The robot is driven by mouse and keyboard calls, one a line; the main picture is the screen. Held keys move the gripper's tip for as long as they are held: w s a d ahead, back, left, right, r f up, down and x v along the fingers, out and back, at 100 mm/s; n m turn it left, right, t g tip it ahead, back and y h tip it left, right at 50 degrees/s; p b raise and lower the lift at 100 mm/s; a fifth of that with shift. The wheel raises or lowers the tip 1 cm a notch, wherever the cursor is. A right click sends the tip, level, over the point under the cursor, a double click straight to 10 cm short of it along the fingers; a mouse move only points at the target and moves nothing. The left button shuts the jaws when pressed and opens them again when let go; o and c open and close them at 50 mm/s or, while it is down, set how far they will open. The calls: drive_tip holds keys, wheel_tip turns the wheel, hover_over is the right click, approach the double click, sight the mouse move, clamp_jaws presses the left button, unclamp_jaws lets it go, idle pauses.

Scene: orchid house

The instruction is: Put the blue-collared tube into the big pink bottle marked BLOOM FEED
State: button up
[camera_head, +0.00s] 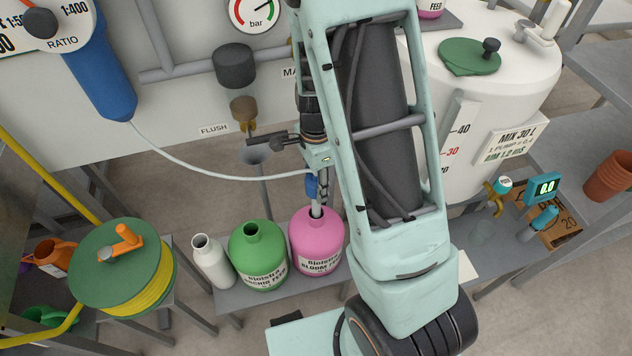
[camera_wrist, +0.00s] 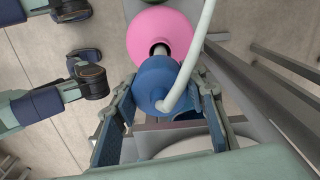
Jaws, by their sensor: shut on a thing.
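The big pink bottle marked BLOOM FEED (camera_head: 318,243) stands upright on a grey bench, its mouth open at the top; its pink shoulder also shows in the wrist view (camera_wrist: 147,28). My gripper (camera_head: 318,182) is shut on the blue collar of the tube (camera_head: 311,187) directly above this bottle. In the wrist view the blue collar (camera_wrist: 154,78) sits between the two fingers (camera_wrist: 164,95). A grey stem runs down from the collar to the bottle mouth. Its lower end overlaps the mouth; I cannot tell how deep it sits. The collar is above the neck.
A green bottle (camera_head: 258,262) and a slim white bottle (camera_head: 211,264) stand left of the pink one. A white hose (camera_head: 205,171) runs from the collar to a blue filter (camera_head: 98,70). A hose reel (camera_head: 122,266) is left; a white tank (camera_head: 495,70) is right.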

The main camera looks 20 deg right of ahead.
sight(316, 206)
drive_tip(key=shift+f+b, duration=1)
drive_tip(key=shift+f, duration=0.65)
drive_tip(key=shift+f+b, duration=2.7)
drive_tip(key=shift+f, duration=0.95)
drive_tip(key=o, duration=1.7)
drive_tip(key=shift+o, duration=0.2)
